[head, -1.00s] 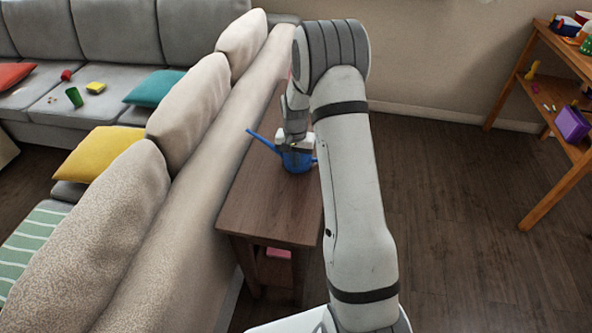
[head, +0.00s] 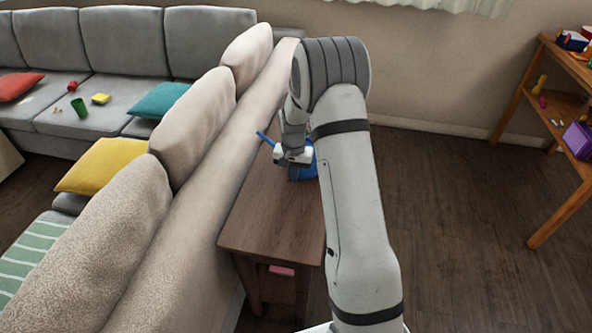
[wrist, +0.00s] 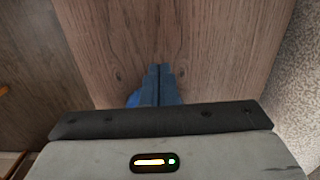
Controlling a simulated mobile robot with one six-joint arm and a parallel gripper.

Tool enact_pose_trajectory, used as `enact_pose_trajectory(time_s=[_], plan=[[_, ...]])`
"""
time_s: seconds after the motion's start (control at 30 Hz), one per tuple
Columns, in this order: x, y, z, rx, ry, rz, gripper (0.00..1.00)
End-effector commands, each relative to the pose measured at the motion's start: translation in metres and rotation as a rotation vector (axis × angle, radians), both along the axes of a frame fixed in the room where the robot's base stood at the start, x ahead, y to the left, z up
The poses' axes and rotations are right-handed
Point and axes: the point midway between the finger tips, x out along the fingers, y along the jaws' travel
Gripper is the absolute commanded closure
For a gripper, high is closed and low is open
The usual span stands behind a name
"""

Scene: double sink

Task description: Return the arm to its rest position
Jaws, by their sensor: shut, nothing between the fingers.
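My gripper (head: 293,172) is over the wooden side table (head: 262,222) in the head view, in front of a blue watering can (head: 310,165). The can stands on the table, partly hidden by my gripper and arm, with its spout showing to the upper left. In the wrist view my gripper's fingers (wrist: 160,72) are together and empty above the table's wood top (wrist: 215,45). I cannot tell whether my gripper touches the can.
A beige sofa back (head: 190,215) runs close along the table's left side. A pink item (head: 281,270) lies under the tabletop. A wooden shelf (head: 560,135) with toys stands at the right. The dark floor (head: 455,220) between is clear.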

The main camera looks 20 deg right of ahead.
Motion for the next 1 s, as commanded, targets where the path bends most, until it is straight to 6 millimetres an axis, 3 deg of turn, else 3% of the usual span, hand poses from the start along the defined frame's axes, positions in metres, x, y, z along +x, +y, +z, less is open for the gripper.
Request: enact_pose_trajectory(time_s=[0.2, 0.4, 0.77, 0.87, 1.0], plan=[[0.000, 0.001, 0.053, -0.001, -0.005, 0.000, 1.00], [0.000, 0.001, 0.087, -0.001, -0.003, 0.000, 1.00], [-0.003, 0.002, 0.106, 0.000, -0.004, 0.006, 1.00], [-0.014, 0.005, 0.125, -0.002, -0.016, 0.027, 1.00], [-0.049, 0.013, 0.171, -0.006, -0.047, 0.089, 1.00]])
